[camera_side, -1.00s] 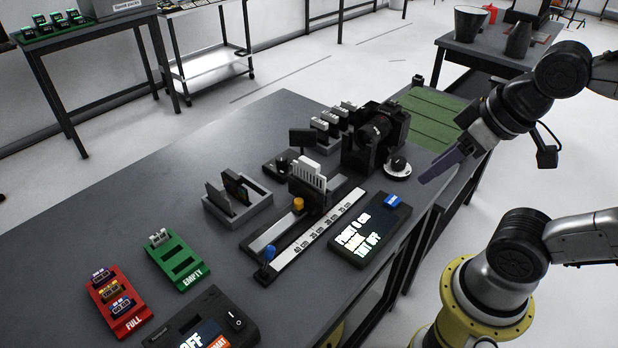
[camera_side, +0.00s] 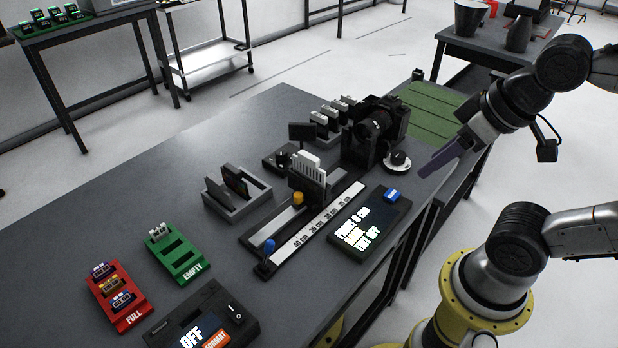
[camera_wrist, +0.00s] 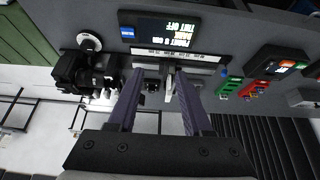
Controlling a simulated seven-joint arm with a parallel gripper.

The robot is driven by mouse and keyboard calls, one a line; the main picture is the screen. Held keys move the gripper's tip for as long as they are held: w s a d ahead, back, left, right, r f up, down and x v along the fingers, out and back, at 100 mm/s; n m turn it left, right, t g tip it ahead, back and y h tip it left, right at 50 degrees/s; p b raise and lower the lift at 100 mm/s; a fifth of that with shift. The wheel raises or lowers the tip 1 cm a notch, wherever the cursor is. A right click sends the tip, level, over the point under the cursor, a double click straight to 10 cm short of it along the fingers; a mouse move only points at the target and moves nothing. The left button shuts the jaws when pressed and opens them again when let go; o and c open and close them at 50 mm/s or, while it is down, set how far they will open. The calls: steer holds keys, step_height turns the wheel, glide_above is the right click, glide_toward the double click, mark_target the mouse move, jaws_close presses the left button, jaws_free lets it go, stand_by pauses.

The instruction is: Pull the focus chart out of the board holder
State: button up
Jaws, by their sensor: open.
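The focus chart, a white striped card (camera_side: 307,166), stands upright in the dark board holder (camera_side: 308,185) on the slide rail with the centimetre scale. In the wrist view a pale upright edge (camera_wrist: 170,84), probably the chart, shows between the fingers, well beyond their tips. My gripper (camera_side: 428,170) is to the right of the chart, apart from it, above the table's right edge. In the wrist view my gripper (camera_wrist: 158,80) has its two purple fingers spread with nothing held between them.
A camera (camera_side: 378,128) stands behind the rail. A display box (camera_side: 368,228) lies between the rail and the table's right edge. A grey rack (camera_side: 238,195) with dark boards is left of the rail. Green (camera_side: 180,255) and red (camera_side: 120,300) trays are at front left.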

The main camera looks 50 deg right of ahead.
stand_by(0.4)
steer(key=o, duration=0.4)
steer(key=shift+c, duration=0.2)
steer(key=shift+o, duration=1.1)
steer(key=shift+s+f+n, duration=0.1)
steer(key=shift+s+n, duration=0.05)
steer(key=shift+n, duration=0.35)
steer(key=shift+o, duration=0.9)
steer(key=r+n, duration=0.1)
steer(key=n, duration=0.1)
steer(key=w+r+n, duration=0.1)
steer(key=r+n, duration=0.1)
steer(key=w+r+n, duration=0.1)
steer(key=r+n, duration=0.1)
steer(key=shift+w+r+g, duration=0.15)
steer(key=shift+r+g, duration=0.05)
steer(key=shift+g, duration=0.2)
steer(key=w+a+r+n+g, duration=0.1)
steer(key=w+r+n+g, duration=0.1)
steer(key=w+r+n, duration=0.5)
steer(key=n+g, duration=0.3)
steer(key=n, duration=0.1)
glide_above(308, 155)
step_height(308, 155, down, 7)
step_height(308, 155, down, 14)
steer(key=shift+r, duration=0.2)
